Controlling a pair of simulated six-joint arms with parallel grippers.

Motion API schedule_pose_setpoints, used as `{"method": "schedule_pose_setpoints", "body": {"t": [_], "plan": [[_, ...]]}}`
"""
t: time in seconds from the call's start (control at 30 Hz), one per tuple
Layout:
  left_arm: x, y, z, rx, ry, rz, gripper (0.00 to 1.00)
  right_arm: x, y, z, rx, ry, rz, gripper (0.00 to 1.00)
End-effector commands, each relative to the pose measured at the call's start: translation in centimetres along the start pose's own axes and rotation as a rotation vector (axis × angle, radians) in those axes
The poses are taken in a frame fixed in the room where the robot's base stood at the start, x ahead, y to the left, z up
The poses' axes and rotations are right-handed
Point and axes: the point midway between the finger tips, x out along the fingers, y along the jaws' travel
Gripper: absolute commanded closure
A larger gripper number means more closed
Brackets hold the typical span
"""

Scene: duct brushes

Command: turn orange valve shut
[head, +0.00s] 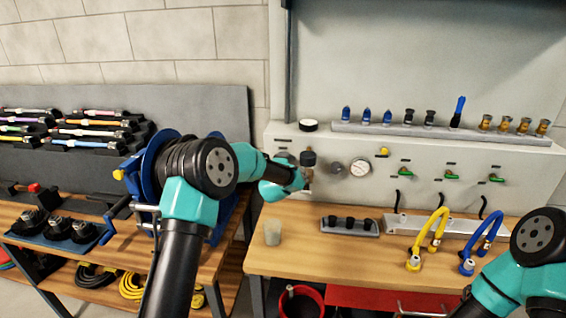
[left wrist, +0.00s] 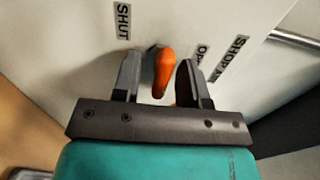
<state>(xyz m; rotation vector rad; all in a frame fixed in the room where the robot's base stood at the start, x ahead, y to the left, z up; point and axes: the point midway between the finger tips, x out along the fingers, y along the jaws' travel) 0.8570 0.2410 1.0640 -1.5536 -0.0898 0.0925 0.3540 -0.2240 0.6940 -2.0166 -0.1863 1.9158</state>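The orange valve handle (left wrist: 165,72) stands out from the pale panel in the left wrist view. A SHUT label (left wrist: 123,22) is to its left and a partly hidden label starting "OP" (left wrist: 201,54) to its right. My left gripper (left wrist: 160,80) is open, with one finger on each side of the handle. The handle looks nearer the right finger; I cannot tell whether they touch. In the head view my left gripper (head: 307,172) is at the panel's left part, and the orange handle cannot be made out there. My right gripper is out of view; only its arm shows at lower right.
A pressure gauge (head: 360,168) is just right of my left gripper. Green-handled valves (head: 452,174) line the panel farther right. A translucent cup (head: 272,232) stands on the bench below. A blue hose reel (head: 155,165) is behind my left arm.

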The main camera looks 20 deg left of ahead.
Motion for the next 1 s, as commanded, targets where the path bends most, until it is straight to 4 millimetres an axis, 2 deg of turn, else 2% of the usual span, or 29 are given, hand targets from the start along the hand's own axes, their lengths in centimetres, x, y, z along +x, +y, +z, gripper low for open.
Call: {"method": "schedule_pose_setpoints", "body": {"t": [0.27,0.47,1.0], "plan": [[-0.2,-0.1,0.0,0.0,0.0,0.0,0.61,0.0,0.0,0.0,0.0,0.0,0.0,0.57],[-1.6,-0.1,0.0,-0.001,0.001,0.0,0.61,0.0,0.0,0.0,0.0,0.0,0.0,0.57],[-10.1,-0.1,0.0,0.0,0.001,0.0,0.61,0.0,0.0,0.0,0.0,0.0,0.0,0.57]]}}
